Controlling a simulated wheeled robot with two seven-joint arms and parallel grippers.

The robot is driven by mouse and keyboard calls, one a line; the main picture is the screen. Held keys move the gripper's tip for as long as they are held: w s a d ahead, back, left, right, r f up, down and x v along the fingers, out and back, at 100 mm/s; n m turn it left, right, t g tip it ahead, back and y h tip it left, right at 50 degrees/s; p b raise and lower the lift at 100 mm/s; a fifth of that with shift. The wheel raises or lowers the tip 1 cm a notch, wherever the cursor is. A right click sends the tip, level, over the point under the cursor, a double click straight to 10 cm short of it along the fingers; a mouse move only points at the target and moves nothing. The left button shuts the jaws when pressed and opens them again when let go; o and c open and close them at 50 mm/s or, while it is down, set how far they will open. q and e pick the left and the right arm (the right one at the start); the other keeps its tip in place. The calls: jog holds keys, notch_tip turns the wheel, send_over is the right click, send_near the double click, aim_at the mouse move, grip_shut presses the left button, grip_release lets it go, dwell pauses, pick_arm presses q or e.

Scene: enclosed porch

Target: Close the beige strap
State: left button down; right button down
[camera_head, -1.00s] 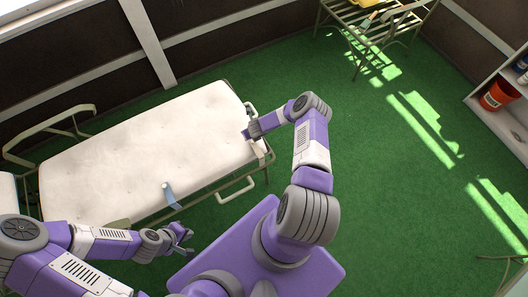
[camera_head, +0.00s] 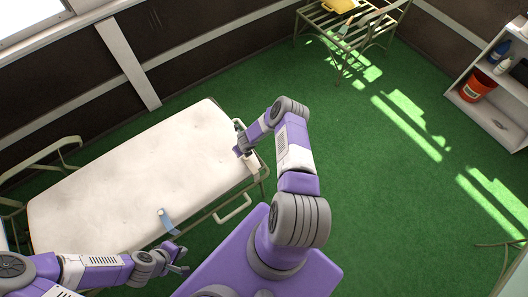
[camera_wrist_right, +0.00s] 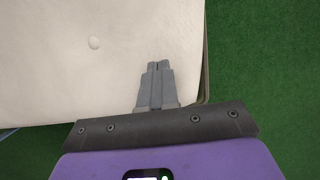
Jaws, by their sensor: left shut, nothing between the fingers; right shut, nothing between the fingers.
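A cot with a white mattress (camera_head: 130,180) lies at left in the head view. My right gripper (camera_head: 238,151) is shut and empty over the mattress's right end; its closed fingertips also show above the mattress corner in the right wrist view (camera_wrist_right: 158,65). A small pale piece (camera_head: 251,166) hangs at the mattress edge just by that gripper; it may be the beige strap, but I cannot tell its state. A blue strap (camera_head: 167,220) lies over the cot's near edge. My left gripper (camera_head: 183,258) is shut and empty, in front of that near edge.
The cot's metal frame (camera_head: 232,208) sticks out at its near right corner. Green carpet (camera_head: 390,210) is open to the right. A metal rack (camera_head: 345,25) stands at the back, and a white shelf (camera_head: 490,110) with a red bucket (camera_head: 477,86) stands at far right.

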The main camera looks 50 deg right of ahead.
jog(key=shift+r+p, duration=0.75)
jog(key=shift+r, duration=0.25)
jog(key=w+d+r+p, duration=0.1)
jog(key=w+r, duration=0.6)
jog(key=r, duration=0.3)
jog(key=shift+w+d, duration=0.35)
jog(key=s+a+r+n+y, duration=0.1)
jog(key=s+a+n, duration=0.3)
jog(key=a+n, duration=0.45)
jog(key=s+a+r+n, duration=0.2)
jog(key=s+a+n, duration=0.3)
jog(key=a+n, duration=0.35)
jog(key=s+a+r+n+g+y, duration=0.1)
jog(key=s+a+r+n+y, duration=0.1)
jog(key=s+a+n, duration=0.4)
jog(key=s+a+r+n+g+y, duration=0.1)
jog(key=s+a+r+n, duration=0.3)
jog(key=s+n, duration=0.7)
jog(key=shift+s+a+r+n+g+y, duration=0.15)
jog(key=shift+a+r+n+g+y, duration=0.3)
jog(key=shift+a+n, duration=0.4)
